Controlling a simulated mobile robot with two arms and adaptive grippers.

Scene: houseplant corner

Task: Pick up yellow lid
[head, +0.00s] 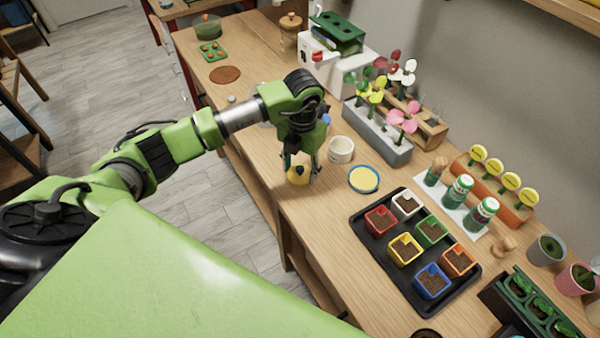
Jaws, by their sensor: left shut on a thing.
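A small yellow round piece with a dark top, which looks like the yellow lid (298,178), is at the fingertips of my left gripper (299,168). The gripper points down and its fingers are shut on the piece, near the table's front edge. Whether the piece touches the table or hangs just above it I cannot tell. The fingers hide part of its top. A white cup (340,150) stands just right of the gripper. A round yellow dish with a blue rim (364,180) lies to the right of it. My right gripper is not in view.
A black tray (371,257) with several coloured soil pots lies to the right. A grey planter (377,136) with flowers stands behind the cup. Green-labelled jars (458,191) stand further right.

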